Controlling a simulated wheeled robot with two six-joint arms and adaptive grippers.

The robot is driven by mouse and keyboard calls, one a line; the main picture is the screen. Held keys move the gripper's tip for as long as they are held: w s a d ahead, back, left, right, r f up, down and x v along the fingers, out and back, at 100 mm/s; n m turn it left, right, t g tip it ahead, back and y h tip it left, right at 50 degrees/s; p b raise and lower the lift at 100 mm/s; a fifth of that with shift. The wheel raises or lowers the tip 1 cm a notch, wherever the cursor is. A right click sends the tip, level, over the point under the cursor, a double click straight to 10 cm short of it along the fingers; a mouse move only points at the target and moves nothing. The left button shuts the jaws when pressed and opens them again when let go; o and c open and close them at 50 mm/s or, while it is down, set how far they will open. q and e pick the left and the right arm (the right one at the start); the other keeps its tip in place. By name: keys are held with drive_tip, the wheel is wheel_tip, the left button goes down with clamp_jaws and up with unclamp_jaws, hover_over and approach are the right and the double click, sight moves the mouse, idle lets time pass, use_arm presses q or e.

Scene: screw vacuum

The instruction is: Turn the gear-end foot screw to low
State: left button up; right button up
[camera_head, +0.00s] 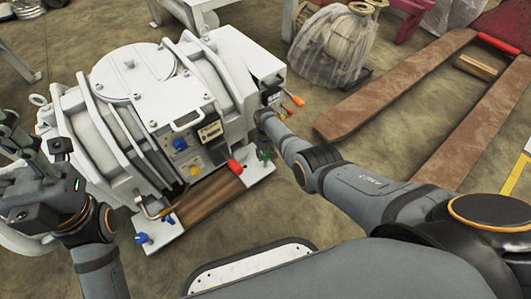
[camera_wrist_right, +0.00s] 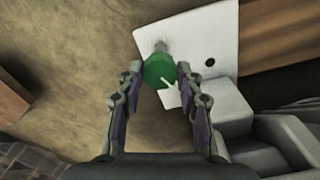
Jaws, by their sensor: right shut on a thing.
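The vacuum machine (camera_head: 150,95) is a big white-grey housing on the floor. A green foot screw (camera_head: 264,156) sits on the white foot plate (camera_head: 245,177) at its right front corner. In the right wrist view the green screw head (camera_wrist_right: 159,72) has a white mark pointing to the lower right. My right gripper (camera_wrist_right: 159,78) is shut on it, one finger on each side. In the head view my right arm reaches down above that plate, and its fingers are mostly hidden. My left gripper (camera_head: 22,145) is at the left edge, away from the screws; its fingertips are unclear.
A blue foot screw (camera_head: 142,238) stands on the left foot plate (camera_head: 158,228). A wooden beam (camera_head: 205,196) lies between the plates.

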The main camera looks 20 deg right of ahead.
sight(266, 155)
drive_tip(key=n, duration=0.7)
idle(0.7)
drive_tip(key=o, duration=1.2)
drive_tip(key=shift+c, duration=0.2)
drive_tip(key=shift+r, duration=0.1)
drive_tip(key=shift+w+r, duration=0.15)
drive_tip(key=shift+r, duration=0.45)
wheel_tip(266, 155, up, 11)
drive_tip(key=shift+f, duration=0.2)
